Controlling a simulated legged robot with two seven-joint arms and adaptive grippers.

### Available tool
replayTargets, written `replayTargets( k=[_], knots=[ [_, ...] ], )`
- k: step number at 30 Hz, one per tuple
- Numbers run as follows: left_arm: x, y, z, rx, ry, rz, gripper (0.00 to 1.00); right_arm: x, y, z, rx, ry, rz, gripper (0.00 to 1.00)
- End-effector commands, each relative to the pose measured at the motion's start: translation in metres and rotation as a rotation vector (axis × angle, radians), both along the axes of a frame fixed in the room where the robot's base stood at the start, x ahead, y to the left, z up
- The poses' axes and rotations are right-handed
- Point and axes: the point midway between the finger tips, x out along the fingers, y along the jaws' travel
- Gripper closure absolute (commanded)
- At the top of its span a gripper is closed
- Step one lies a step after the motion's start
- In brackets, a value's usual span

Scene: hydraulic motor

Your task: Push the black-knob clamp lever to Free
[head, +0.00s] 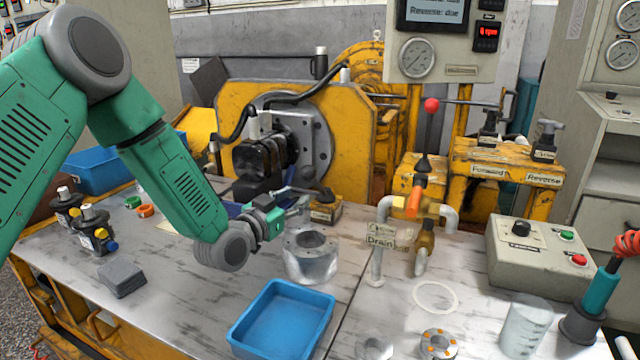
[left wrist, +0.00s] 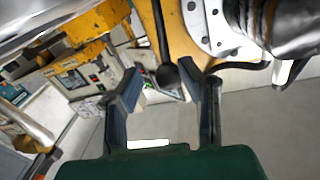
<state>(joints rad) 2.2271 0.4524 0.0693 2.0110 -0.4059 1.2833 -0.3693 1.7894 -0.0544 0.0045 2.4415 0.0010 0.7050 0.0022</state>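The clamp lever's black knob (left wrist: 168,76) shows in the left wrist view at the end of a dark rod, between the fingertips of my left gripper (left wrist: 171,82). The fingers are spread, with a gap on both sides of the knob; I cannot tell the depth between them. In the head view my left gripper (head: 298,203) is beside a small labelled yellow base (head: 324,213), with a metal lever arm (head: 300,189) running left from its dark top. The knob is not clear there, and the label is too small to read. My right gripper is not in view.
A metal flanged cylinder (head: 311,262) stands just below my left gripper, with a blue tray (head: 284,318) in front. The black motor (head: 262,158) and yellow stand (head: 345,130) are behind. Drain pipework (head: 381,240) and a control box (head: 540,250) stand to the right.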

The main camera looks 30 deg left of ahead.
Motion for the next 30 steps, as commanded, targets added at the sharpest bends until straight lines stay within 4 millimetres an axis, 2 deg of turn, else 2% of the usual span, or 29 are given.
replayTargets(
  k=[6,12,18,27,28,30],
  knots=[
    [0.049,-0.004,-0.003,0.002,-0.001,0.001,0.67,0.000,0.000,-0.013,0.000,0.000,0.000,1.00],
    [0.084,-0.008,-0.002,0.002,0.000,0.001,0.67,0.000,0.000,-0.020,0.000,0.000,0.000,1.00],
    [0.100,-0.009,0.000,0.002,0.001,0.001,0.67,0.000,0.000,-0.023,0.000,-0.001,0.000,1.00],
    [0.103,-0.008,-0.001,0.000,0.002,0.001,0.67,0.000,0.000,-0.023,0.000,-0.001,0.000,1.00],
    [0.103,-0.008,-0.001,0.000,0.002,0.001,0.70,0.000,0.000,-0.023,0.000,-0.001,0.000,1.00],
    [0.103,-0.008,-0.001,0.000,0.002,0.001,0.95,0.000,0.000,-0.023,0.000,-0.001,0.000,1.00]
  ],
)
